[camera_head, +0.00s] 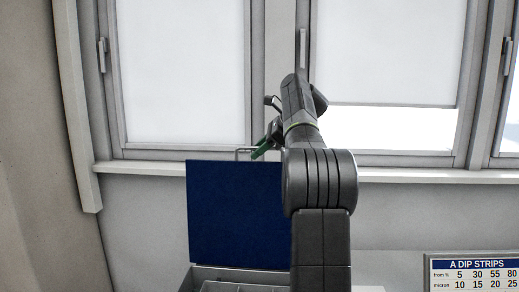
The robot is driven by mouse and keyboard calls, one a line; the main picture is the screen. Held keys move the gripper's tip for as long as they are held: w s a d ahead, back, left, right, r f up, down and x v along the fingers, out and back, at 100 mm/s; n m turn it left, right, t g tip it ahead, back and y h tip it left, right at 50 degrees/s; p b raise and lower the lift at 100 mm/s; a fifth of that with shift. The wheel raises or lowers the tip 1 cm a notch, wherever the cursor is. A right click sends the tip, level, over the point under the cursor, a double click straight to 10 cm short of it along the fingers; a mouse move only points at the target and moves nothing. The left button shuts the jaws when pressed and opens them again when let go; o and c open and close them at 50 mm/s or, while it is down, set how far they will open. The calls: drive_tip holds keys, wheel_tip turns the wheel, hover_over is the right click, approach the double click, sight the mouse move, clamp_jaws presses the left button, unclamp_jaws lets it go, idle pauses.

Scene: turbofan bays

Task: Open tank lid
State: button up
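The tank lid is a dark blue square panel (236,215) standing upright, raised from the grey tank (213,274) whose rim shows at the bottom edge. A thin metal handle (243,149) shows at the lid's top edge. My gripper (262,148), with green on its fingers, is at the handle's right end, near the lid's top right corner. I cannot tell whether it touches the handle or whether its fingers are open or shut. My arm hides part of the lid's right side and of the tank. The tank's inside is mostly below the picture.
A wall with windows (182,75) and a pale sill (420,175) stands behind the lid. A window handle (303,48) is near my arm in the picture. A sign reading "A DIP STRIPS" (477,265) is at the lower right.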

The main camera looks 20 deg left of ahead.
drive_tip(key=shift+d+r, duration=0.1)
drive_tip(key=shift+r, duration=0.05)
drive_tip(key=v, duration=1.1)
drive_tip(key=shift+d+r, duration=0.25)
drive_tip(key=shift+d, duration=0.05)
drive_tip(key=x, duration=1.2)
drive_tip(key=shift+s+a, duration=0.1)
drive_tip(key=shift+s+r, duration=0.1)
drive_tip(key=shift+s, duration=0.1)
drive_tip(key=shift+w, duration=0.1)
